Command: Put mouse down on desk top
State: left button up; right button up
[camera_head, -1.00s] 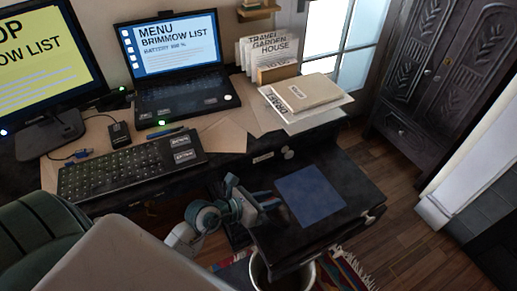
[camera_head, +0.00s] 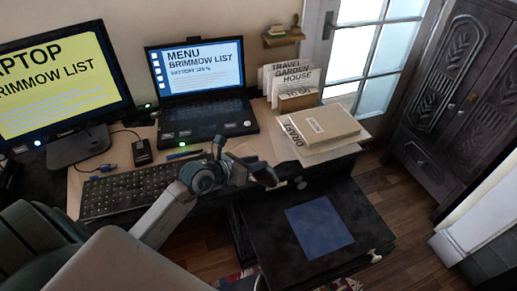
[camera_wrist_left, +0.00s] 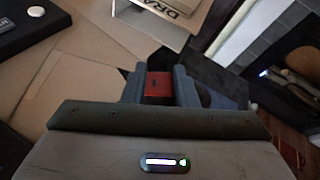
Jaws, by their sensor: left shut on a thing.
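My left gripper (camera_head: 258,172) is in the head view, above the desk's front edge, between the keyboard and the drawer unit. It is shut on the mouse, which shows only in part. I cannot make out the mouse's full outline. The wooden desk top (camera_head: 266,132) lies just behind and below the gripper. My right gripper is not in view.
A black keyboard (camera_head: 128,188), open laptop (camera_head: 205,118), monitor (camera_head: 60,75), small dark device (camera_head: 141,151) and pen (camera_head: 185,155) crowd the left and middle. A stack of folders (camera_head: 325,127) lies at the right. A blue sheet (camera_head: 318,226) lies on the lower black unit (camera_head: 270,225).

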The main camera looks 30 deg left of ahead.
pick_arm(q)
jog(key=w+a, duration=0.1)
jog(key=w, duration=0.2)
jog(key=w+a, duration=0.1)
jog(key=w, duration=0.2)
jog(key=w+a+f, duration=0.1)
jog(key=w+a, duration=0.1)
jog(key=w, duration=0.1)
jog(key=shift+p, duration=0.3)
jog(key=f, duration=0.3)
jog(key=shift+w, duration=0.25)
jog(key=shift+f, duration=0.4)
jog(key=o, duration=1)
jog(key=shift+o, duration=0.2)
